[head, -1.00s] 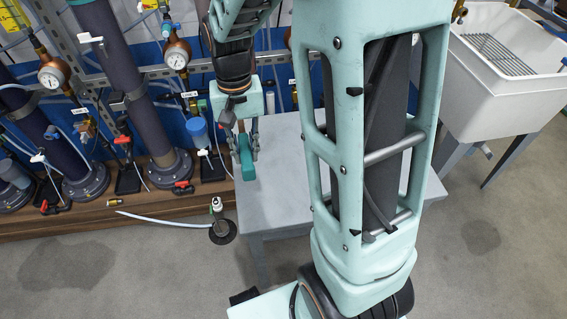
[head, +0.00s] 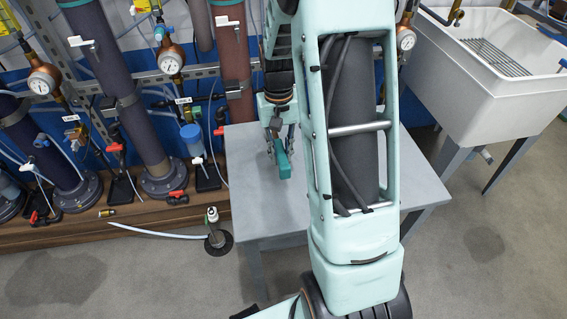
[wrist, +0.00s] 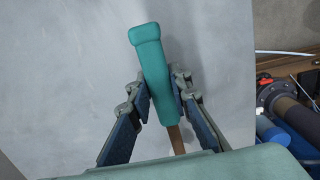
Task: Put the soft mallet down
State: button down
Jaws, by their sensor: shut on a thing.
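The soft mallet has a teal head (head: 284,164) and a short stretch of brown handle (wrist: 176,140), which shows in the wrist view. My gripper (head: 281,146) is shut on the mallet, with one finger on each side of the teal part. The teal head (wrist: 152,65) points away from my gripper in the wrist view. The mallet is over the grey table (head: 245,175), towards its left half. I cannot tell whether it touches the tabletop. My arm hides part of the table's right side.
The visible tabletop around the mallet is bare. Dark columns (head: 125,85) with gauges and valves stand at the back left on a wooden ledge (head: 80,228). A white sink (head: 475,80) stands at the right. A small stand with a round black base (head: 219,243) is on the floor left of the table.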

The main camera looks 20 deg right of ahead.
aim_at(283, 146)
jog(key=shift+w+d+f, duration=0.2)
jog(key=shift+d+f, duration=0.1)
jog(key=shift+f, duration=0.05)
jog(key=f, duration=0.1)
jog(key=f+b, duration=0.1)
jog(key=f, duration=0.1)
jog(key=shift+w+d+f, duration=0.1)
jog(key=shift+d+f, duration=0.1)
jog(key=shift+f, duration=0.1)
jog(key=c, duration=1.8)
grip_release()
jog(key=r+p, duration=0.1)
jog(key=r, duration=0.7)
jog(key=w+r+p, duration=0.1)
jog(key=r, duration=0.3)
jog(key=shift+d+p, duration=0.1)
jog(key=shift+p, duration=0.2)
